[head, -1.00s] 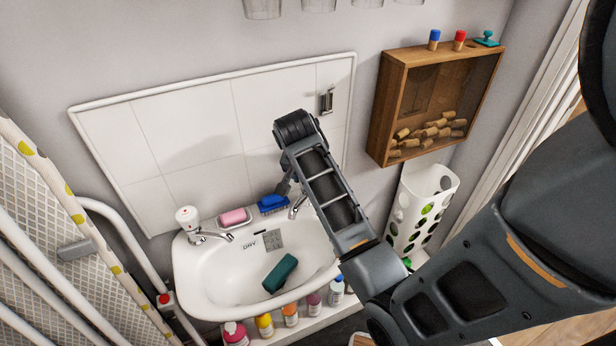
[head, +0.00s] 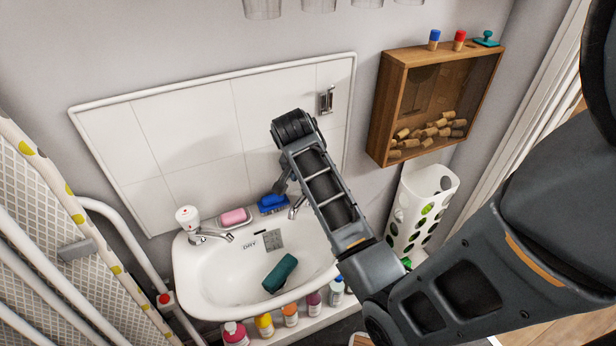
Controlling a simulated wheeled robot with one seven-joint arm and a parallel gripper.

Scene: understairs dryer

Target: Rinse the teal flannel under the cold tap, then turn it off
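The teal flannel (head: 280,273) lies folded in the front part of the white basin (head: 205,281). A tap with a red-marked white head (head: 190,219) stands at the basin's left rear. The other tap's spout (head: 297,208) shows at the right rear; its head is hidden behind my arm. My gripper (head: 283,187) points down at that right tap, behind the blue brush, and is mostly covered by my wrist. I cannot see its fingertips clearly, nor whether they touch the tap. No running water is visible.
Pink soap (head: 234,217) in a dish and a blue brush (head: 272,203) sit on the basin's back ledge. Several small bottles (head: 265,324) line the shelf in front. A wooden cork box (head: 435,105) hangs at right above a white bag holder (head: 421,212).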

